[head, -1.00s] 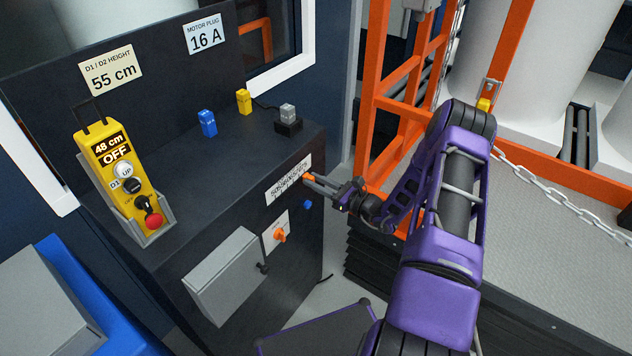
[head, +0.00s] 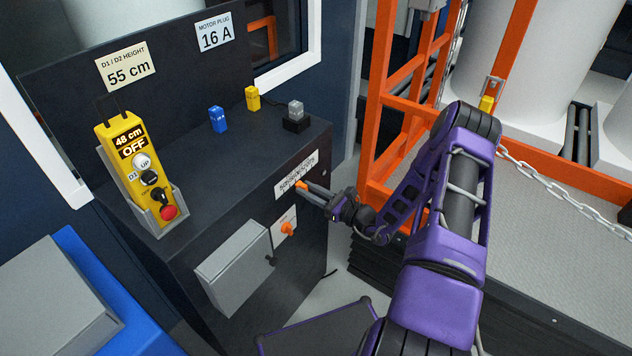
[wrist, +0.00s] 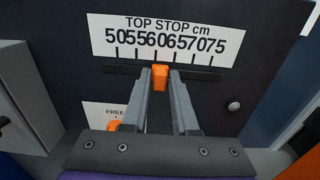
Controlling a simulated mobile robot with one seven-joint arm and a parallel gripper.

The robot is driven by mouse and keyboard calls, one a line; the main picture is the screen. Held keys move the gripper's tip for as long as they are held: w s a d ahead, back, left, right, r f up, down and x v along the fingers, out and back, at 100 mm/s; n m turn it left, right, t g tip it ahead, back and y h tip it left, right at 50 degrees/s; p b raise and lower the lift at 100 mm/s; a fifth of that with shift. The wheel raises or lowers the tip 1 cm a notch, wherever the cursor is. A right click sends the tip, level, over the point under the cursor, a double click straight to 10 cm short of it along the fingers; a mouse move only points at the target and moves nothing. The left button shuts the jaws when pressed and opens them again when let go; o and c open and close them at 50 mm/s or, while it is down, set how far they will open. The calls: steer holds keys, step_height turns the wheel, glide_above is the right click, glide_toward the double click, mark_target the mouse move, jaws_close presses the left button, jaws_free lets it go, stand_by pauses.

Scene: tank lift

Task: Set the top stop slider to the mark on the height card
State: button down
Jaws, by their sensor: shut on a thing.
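The height card (head: 125,72) on the back panel reads "D1 / D2 HEIGHT 55 cm". The top stop scale (head: 296,175) is a white label on the cabinet front. In the wrist view the scale (wrist: 165,38) runs from 50 to 75 cm, with tick marks below. The orange slider (wrist: 160,77) sits in the dark slot under it, at about the 60 tick or slightly right of it. My gripper (wrist: 160,86) is shut on the slider, one finger on each side; in the head view my gripper (head: 303,187) reaches it from the right.
A yellow pendant (head: 128,160) reading "48 cm OFF" stands in a holder on the cabinet top. A grey box (head: 233,268) and an orange rotary switch (head: 288,229) protrude below the scale. An orange frame (head: 375,120) stands right.

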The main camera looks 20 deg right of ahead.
steer(key=s+a, duration=0.2)
steer(key=shift+a, duration=0.4)
steer(key=c, duration=0.8)
jaws_free()
steer(key=v, duration=1.7)
steer(key=shift+d+p, duration=0.2)
steer(key=shift+p, duration=0.1)
steer(key=shift+s+f, duration=0.1)
